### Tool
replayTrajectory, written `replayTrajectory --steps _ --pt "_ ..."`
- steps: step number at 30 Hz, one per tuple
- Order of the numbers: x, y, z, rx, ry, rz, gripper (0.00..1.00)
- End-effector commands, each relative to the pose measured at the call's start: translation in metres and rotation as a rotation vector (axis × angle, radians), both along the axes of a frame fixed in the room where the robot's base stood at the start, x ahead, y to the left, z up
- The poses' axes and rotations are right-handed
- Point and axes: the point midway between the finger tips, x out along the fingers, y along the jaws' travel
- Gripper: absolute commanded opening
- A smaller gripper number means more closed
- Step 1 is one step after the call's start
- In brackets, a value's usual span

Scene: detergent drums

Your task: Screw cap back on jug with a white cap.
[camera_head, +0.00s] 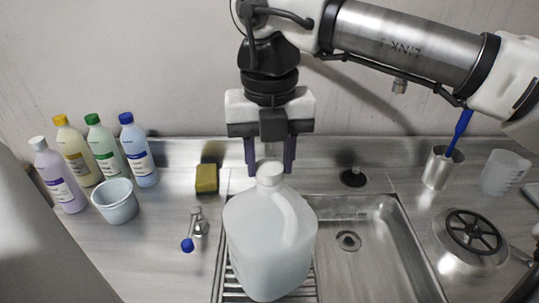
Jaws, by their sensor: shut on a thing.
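A large translucent white jug (268,245) stands upright on the ribbed drainboard left of the sink basin. The white cap (270,174) is at the top of its neck. My gripper (271,168) comes straight down from above, with its two dark fingers on either side of the cap, and is shut on it. The cap sits on or right at the mouth; I cannot tell how far it is threaded. The jug's handle is on its right side.
Several bottles (104,148) and a white tub (116,202) stand further left. The sink basin (375,270) is empty. A metal cup (440,168) with a blue brush stands right.

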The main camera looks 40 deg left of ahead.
Motion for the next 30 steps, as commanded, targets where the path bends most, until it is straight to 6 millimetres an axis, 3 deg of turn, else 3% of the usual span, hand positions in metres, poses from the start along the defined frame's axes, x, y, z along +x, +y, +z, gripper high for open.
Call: replayTrajectory --steps 8,19,28,29,30 --pt "-0.0004 -0.0003 -0.0004 -0.001 0.001 -0.041 0.19" --pt "-0.0006 -0.0007 -0.0008 -0.002 0.002 -0.465 0.19" --pt "-0.0006 -0.0007 -0.0013 -0.002 0.002 -0.497 0.19" --pt "-0.0006 -0.0007 -0.0013 -0.001 0.001 -0.497 0.43" --pt "-0.0005 -0.0006 -0.0012 -0.001 0.001 -0.496 0.48"
